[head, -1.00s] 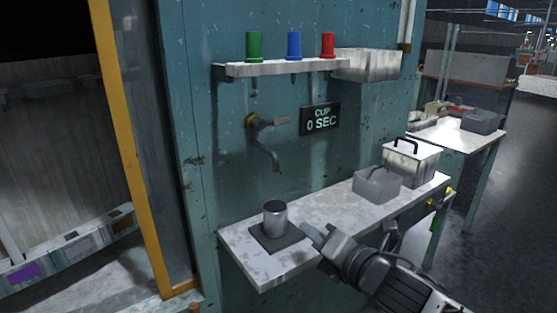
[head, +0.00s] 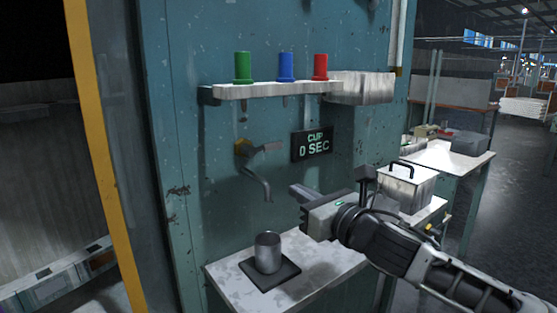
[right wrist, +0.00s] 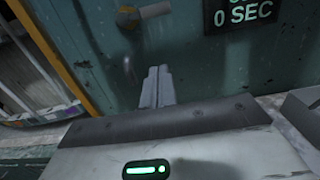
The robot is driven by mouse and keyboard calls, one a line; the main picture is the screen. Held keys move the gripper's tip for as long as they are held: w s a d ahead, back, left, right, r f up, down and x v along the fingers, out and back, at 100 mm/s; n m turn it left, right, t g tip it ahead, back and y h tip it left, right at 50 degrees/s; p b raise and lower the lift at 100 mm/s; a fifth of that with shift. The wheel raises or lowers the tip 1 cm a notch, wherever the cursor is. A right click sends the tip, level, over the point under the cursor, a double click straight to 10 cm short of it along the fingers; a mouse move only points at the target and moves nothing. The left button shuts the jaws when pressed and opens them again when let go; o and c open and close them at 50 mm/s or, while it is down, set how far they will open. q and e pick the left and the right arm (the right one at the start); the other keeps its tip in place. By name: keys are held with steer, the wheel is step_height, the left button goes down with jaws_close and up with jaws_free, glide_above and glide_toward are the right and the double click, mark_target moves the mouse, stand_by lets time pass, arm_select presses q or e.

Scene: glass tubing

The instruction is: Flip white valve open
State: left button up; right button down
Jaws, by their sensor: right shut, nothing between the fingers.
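The valve is a tap on the teal wall, with a yellow-brown base (head: 243,151), a pale grey handle (head: 264,147) pointing right and a curved spout (head: 262,185) below. In the right wrist view its handle (right wrist: 157,10) shows at the top. A metal cup (head: 268,253) stands upright on a dark square pad (head: 270,279) on the shelf below. My right gripper (head: 294,190) is shut and empty, to the right of the spout and below the handle, apart from both. Its closed fingers (right wrist: 157,88) point toward the wall in the right wrist view. My left gripper is not in view.
A black sign (head: 312,145) reading "CUP 0 SEC" is right of the handle. A small upper shelf (head: 270,89) carries green, blue and red cylinders. A metal box with a black handle (head: 407,187) stands behind my right arm.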

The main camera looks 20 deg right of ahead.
mark_target(264, 147)
steer(key=w+a+r+p, duration=0.2)
steer(key=w+r, duration=0.2)
steer(key=w, duration=0.3)
steer(key=shift+a, duration=0.3)
steer(key=shift+d+r, duration=0.15)
